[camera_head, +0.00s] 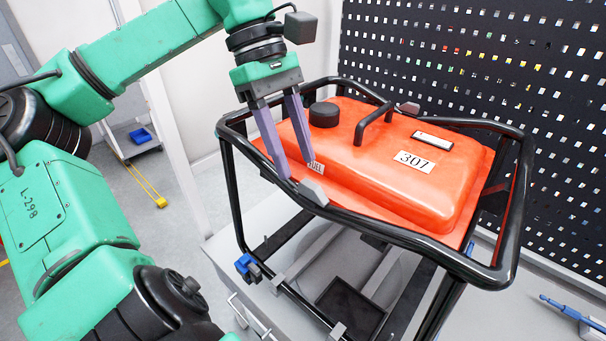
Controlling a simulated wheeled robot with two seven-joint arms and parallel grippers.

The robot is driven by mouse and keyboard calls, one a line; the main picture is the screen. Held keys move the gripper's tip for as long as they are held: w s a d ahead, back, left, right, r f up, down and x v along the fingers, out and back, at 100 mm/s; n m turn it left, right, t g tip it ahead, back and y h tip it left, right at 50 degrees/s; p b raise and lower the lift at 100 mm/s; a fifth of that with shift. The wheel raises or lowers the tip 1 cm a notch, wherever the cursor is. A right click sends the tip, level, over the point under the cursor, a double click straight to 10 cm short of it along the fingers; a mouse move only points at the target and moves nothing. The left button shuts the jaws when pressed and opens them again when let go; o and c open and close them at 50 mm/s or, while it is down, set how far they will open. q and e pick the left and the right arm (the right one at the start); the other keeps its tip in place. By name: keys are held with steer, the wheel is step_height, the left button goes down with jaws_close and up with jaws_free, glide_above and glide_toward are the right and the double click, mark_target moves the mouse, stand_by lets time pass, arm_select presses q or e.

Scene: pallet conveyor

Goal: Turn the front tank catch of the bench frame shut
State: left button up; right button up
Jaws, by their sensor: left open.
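A small grey catch (314,191) sits at the frame's front rail, beside the tank's front edge. A second catch (408,108) shows at the back rail. My left gripper (298,171) points down at the front rail, open, with its two fingers apart and nothing seen between them. Its fingertips are just above and left of the front catch in the picture; whether they touch anything I cannot tell. My right gripper is not in view.
A black perforated panel (560,130) stands behind and right of the frame. A blue clamp-like part (246,264) is at the frame's lower left. A blue tool (570,311) lies at the right. A blue bin (140,135) sits on a cart at the back left.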

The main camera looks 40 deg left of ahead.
mark_target(308, 183)
arm_select(q)
steer(key=f, duration=0.1)
steer(key=w+d+f, duration=0.1)
steer(key=f, duration=0.2)
steer(key=shift+w+d, duration=0.35)
steer(key=shift+s+f, duration=0.1)
steer(key=shift+f, duration=0.05)
steer(key=shift+s, duration=0.4)
steer(key=c, duration=0.5)
steer(key=shift+w, duration=0.1)
jaws_close()
steer(key=shift+w, duration=0.1)
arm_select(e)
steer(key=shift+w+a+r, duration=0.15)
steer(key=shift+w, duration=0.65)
